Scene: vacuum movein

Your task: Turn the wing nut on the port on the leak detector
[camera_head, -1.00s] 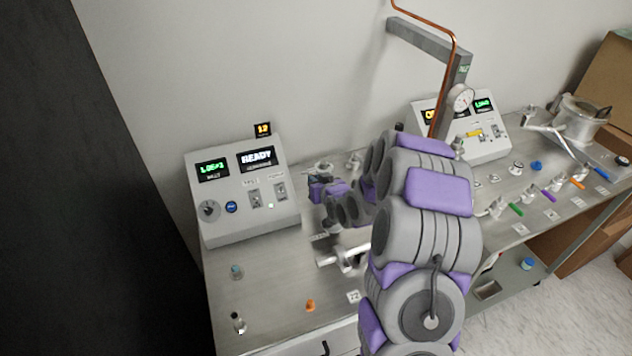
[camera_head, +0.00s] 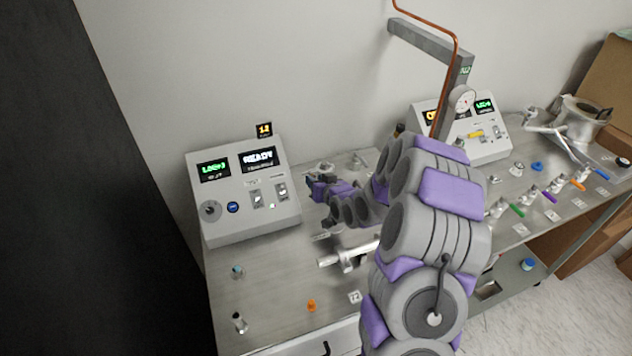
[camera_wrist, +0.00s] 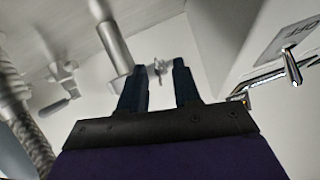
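The leak detector (camera_head: 245,190) is a pale grey box with a lit READY display, standing on the steel bench at the left in the head view. In the wrist view my gripper (camera_wrist: 159,80) is open, its two dark fingers apart. A small metal wing nut (camera_wrist: 159,67) shows between the fingertips, seemingly just beyond them; I cannot tell whether they touch it. A silvery tube (camera_wrist: 115,38) lies just left of it. In the head view my gripper (camera_head: 313,184) is beside the detector's right side, and my arm hides part of the bench there.
A silvery valve piece (camera_head: 348,258) lies in front of my gripper on the bench. A second grey console (camera_head: 485,130) and a gauge post (camera_head: 452,90) stand at right.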

